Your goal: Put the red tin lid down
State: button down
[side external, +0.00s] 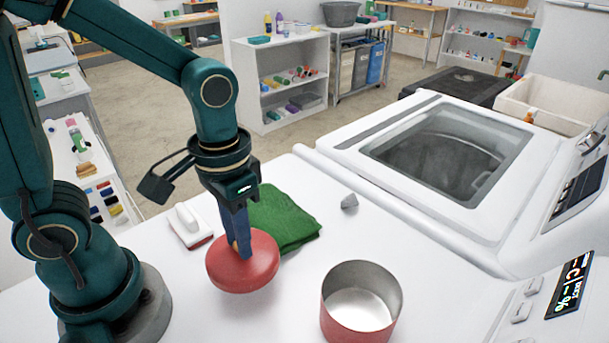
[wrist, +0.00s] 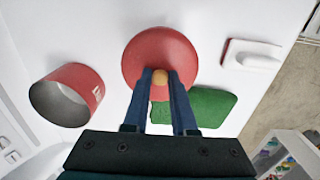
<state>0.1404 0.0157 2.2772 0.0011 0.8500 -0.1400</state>
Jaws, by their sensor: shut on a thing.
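The red tin lid (side external: 243,266) is round, with a small tan knob (wrist: 158,78) on top. My gripper (side external: 241,250) is shut on the lid, with its blue fingers on either side of the knob. The lid appears to be held a little above the white top, roughly level. In the wrist view the lid (wrist: 160,52) is at top centre, with the fingertips (wrist: 159,75) over its lower part. The open red tin (side external: 361,305) stands upright at the front, to the right of the lid; it also shows at left in the wrist view (wrist: 68,95). Its pale inside appears empty.
A folded green cloth (side external: 283,217) lies just behind the lid. A white brush (side external: 188,224) lies to its left. A small grey piece (side external: 349,201) lies further back. A white washing machine (side external: 352,152) with a recessed top stands behind right. The white top between lid and tin is clear.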

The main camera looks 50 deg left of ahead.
aim_at(255, 266)
jog(key=d+f, duration=0.2)
jog(key=d, duration=0.1)
jog(key=shift+d, duration=0.2)
jog(key=shift+f, duration=2)
jog(key=shift+f, duration=0.15)
jog(key=c, duration=0.7)
grip_release()
